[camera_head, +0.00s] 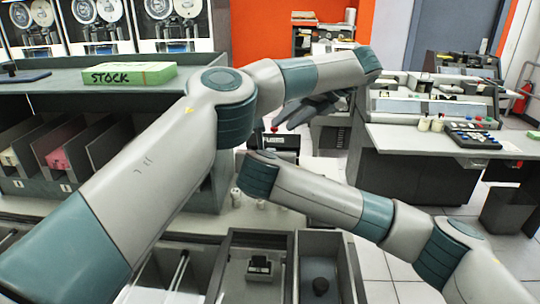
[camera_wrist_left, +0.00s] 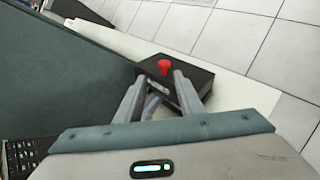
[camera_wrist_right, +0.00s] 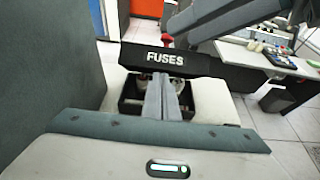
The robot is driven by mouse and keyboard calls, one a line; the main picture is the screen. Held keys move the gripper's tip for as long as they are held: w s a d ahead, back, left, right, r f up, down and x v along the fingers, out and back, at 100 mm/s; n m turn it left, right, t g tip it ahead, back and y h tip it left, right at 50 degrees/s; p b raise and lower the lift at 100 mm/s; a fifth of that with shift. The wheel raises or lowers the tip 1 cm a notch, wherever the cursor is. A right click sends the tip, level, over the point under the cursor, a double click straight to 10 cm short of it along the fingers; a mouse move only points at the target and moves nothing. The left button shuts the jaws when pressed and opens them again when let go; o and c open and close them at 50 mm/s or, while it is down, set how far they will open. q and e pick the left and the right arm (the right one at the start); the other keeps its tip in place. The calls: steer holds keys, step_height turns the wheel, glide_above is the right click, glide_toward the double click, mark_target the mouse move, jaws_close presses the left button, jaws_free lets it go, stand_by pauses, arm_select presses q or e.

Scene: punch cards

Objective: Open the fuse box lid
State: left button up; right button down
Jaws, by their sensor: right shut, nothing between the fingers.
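The black fuse box (camera_head: 290,157) stands on a pale surface, beyond the forearms in the head view. Its black lid (camera_wrist_right: 190,62), marked FUSES, is raised, with the dark interior (camera_wrist_right: 130,98) and small pale parts showing below it. How far it is tilted is hard to tell. A red knob (camera_wrist_left: 164,66) stands on the lid. My left gripper (camera_head: 296,118) is open above the lid; in its wrist view the knob shows between and just beyond the fingertips. My right gripper (camera_wrist_right: 160,78) is shut and empty, its tips at the opening below the lid's label.
A green STOCK box (camera_head: 130,73) lies on a grey shelf at left. Open bins (camera_head: 300,236) lie in front. My two arms pass close together in the middle. A console desk (camera_head: 400,132) stands at right, with a grey bin (camera_head: 508,211) beside it.

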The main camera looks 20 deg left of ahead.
arm_select(q)
steer(key=v, duration=0.8)
steer(key=shift+d, duration=0.35)
steer(key=shift+w+d+r, duration=0.1)
steer(key=shift+r, duration=0.05)
